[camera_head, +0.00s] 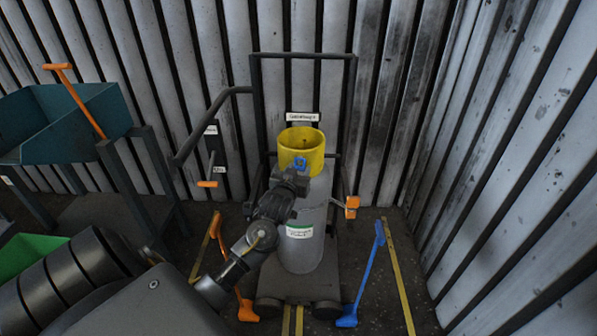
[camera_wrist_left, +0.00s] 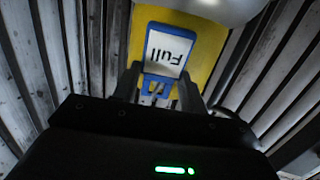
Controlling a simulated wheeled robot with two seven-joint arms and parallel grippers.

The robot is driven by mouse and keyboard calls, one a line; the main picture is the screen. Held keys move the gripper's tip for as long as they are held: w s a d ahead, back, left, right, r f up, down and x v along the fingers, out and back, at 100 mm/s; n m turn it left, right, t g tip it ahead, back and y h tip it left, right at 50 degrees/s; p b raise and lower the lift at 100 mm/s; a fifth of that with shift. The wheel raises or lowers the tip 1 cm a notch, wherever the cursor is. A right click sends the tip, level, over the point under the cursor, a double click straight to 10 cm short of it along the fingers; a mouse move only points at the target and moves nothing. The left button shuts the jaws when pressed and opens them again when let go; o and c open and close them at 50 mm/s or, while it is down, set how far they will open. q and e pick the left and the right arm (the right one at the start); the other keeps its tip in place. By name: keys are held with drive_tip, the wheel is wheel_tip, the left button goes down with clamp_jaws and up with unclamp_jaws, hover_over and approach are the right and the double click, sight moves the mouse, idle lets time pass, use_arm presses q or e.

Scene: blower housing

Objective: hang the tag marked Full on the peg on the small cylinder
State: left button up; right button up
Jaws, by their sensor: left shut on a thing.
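The small cylinder (camera_head: 304,253) is grey with a white and green label and stands upright on a trolley. A yellow collar (camera_head: 312,139) sits at its top. My left gripper (camera_head: 297,172) is in front of the collar, shut on the blue-edged tag (camera_head: 300,162). In the left wrist view the tag (camera_wrist_left: 168,50) has a white face reading Full, upside down in that picture, with yellow behind it. The left gripper's fingers (camera_wrist_left: 158,92) grip the tag's blue end. I cannot make out the peg clearly, nor whether the tag touches the collar. My right gripper is not in view.
The trolley's dark frame (camera_head: 254,110) rises behind the cylinder. A blue long-handled tool (camera_head: 367,276) leans right of it; an orange one (camera_head: 221,240) is at left. A teal bin (camera_head: 90,104) stands at the left. Ribbed metal walls (camera_head: 395,100) close the back and right.

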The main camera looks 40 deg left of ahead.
use_arm(q)
drive_tip(key=o, duration=1)
drive_tip(key=shift+o, duration=0.2)
drive_tip(key=shift+s+d, duration=0.25)
drive_tip(key=shift+s, duration=0.25)
drive_tip(key=p+v, duration=0.1)
drive_tip(key=v, duration=0.8)
drive_tip(key=shift+s, duration=0.3)
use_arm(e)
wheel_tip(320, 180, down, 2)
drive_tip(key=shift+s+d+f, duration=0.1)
use_arm(q)
drive_tip(key=shift+d+r, duration=0.1)
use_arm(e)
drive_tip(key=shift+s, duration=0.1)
